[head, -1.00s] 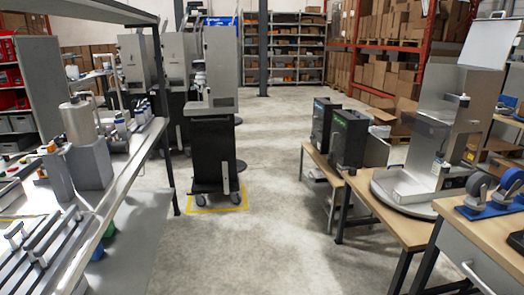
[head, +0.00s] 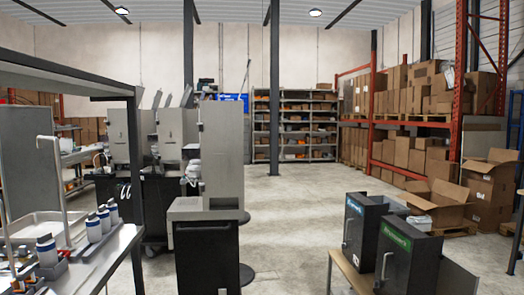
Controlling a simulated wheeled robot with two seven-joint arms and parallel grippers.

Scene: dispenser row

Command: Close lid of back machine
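A row of grey dispensing machines on dark cabinets stands left of centre in the head view. The nearest machine (head: 221,150) is a tall grey column over a black base, seen from its side. Behind it to the left stand a second machine (head: 170,132) and a third machine (head: 125,133), partly hidden by the nearest one and by a dark post. Thin tilted grey panels (head: 187,97) rise above the tops of the machines at the back; they look like raised lids, but I cannot tell which machine each belongs to. Neither of my grippers is in view.
A metal workbench (head: 100,262) with white-and-blue bottles runs along the left. Two black boxes (head: 397,262) stand on a wooden table at the lower right. Open cartons (head: 437,200) lie before the red rack. The concrete floor (head: 300,215) between is clear.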

